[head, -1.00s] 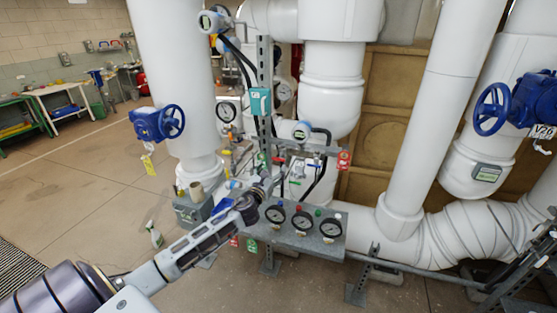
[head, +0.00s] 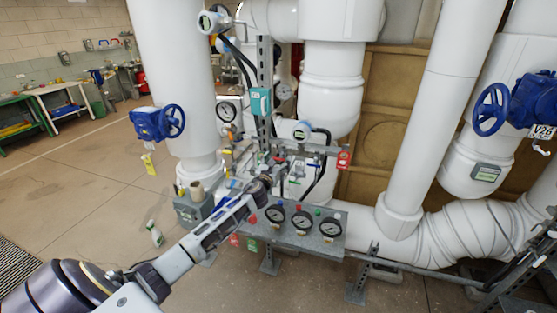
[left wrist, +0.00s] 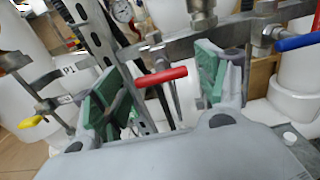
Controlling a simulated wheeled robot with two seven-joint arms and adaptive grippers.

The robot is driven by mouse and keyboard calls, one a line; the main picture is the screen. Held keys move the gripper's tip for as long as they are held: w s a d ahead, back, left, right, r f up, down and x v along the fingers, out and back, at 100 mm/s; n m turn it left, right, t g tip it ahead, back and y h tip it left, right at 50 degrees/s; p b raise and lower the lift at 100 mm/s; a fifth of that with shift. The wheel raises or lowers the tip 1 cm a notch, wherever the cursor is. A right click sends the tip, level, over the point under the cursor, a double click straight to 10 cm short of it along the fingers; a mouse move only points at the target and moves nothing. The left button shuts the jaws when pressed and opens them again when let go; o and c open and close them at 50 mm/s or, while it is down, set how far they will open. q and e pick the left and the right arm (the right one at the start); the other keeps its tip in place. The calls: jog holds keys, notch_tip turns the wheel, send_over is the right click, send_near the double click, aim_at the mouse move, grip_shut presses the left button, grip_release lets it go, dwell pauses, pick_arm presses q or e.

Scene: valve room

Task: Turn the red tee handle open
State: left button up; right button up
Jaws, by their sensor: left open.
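The red tee handle (left wrist: 164,77) shows in the left wrist view as a short, nearly level red bar under a metal valve body on a grey pipe. My left gripper (left wrist: 158,84) is open, with its green-padded fingers on either side of the handle. A gap shows between the handle and each pad, so the gripper is around it without visible contact. In the head view my left gripper (head: 264,184) is small and dark, in front of the crowded small-bore piping above the gauge panel. I cannot clearly make out the handle there. My right gripper is not in view.
A blue lever (left wrist: 298,42) sits right of the gripper and a yellow lever (left wrist: 32,121) left of it. A panel with three gauges (head: 303,220) stands just below the arm. A perforated upright (head: 265,90) and large white pipes stand close behind. Open floor lies left.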

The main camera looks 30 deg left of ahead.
pick_arm(q)
jog(key=shift+x, duration=0.75)
jog(key=c, duration=1)
